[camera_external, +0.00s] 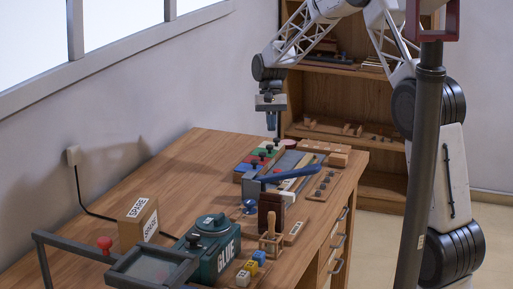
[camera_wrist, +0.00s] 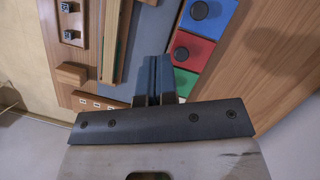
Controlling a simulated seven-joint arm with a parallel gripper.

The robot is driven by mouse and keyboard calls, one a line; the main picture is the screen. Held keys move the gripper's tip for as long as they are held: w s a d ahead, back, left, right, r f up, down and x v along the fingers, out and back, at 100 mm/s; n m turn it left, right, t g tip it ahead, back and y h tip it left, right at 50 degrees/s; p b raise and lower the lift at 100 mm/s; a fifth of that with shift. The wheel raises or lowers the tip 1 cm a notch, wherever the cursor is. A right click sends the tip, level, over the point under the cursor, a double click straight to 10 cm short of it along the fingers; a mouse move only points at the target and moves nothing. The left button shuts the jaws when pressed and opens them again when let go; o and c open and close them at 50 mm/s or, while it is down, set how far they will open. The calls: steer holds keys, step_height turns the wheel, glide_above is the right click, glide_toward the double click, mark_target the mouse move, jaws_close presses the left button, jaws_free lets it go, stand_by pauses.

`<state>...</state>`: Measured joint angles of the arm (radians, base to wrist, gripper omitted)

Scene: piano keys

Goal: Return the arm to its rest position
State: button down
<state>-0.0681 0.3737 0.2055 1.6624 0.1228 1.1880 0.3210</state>
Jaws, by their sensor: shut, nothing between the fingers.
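My gripper (camera_external: 272,127) is shut and empty, pointing down above the far part of the wooden desk. In the wrist view its dark fingers (camera_wrist: 155,78) are together, with nothing between them. Under and beside it is a row of coloured blocks with dark knobs. The wrist view shows a blue block (camera_wrist: 216,27), a red block (camera_wrist: 184,55) and a green block (camera_wrist: 181,86) just right of the fingers. My arm reaches in from the upper right, with its elbow raised. The fingers look apart from the blocks.
A glue machine (camera_external: 211,262), a spare-parts box (camera_external: 138,222) and a dark brown block (camera_external: 271,212) stand on the desk (camera_external: 165,180). A blue lever (camera_external: 300,174) lies across the middle. A wooden shelf (camera_external: 340,100) stands behind. The desk's left side is mostly clear.

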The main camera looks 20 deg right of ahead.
steer(key=s+d+r+n+t, duration=0.1)
steer(key=s+d+r+t, duration=0.15)
steer(key=s+r, duration=0.75)
steer(key=s+d+r+n+t, duration=0.1)
steer(key=s+d+r, duration=0.2)
steer(key=s+r, duration=0.8)
steer(key=s+d+f+t, duration=0.1)
steer(key=s+f, duration=0.1)
steer(key=s, duration=1.3)
steer(key=s+d+f+n+t+h, duration=0.1)
steer(key=s+f, duration=0.1)
steer(key=s, duration=1.4)
steer(key=shift+d+f, duration=0.25)
steer(key=shift+f, duration=0.1)
steer(key=shift+t, duration=0.25)
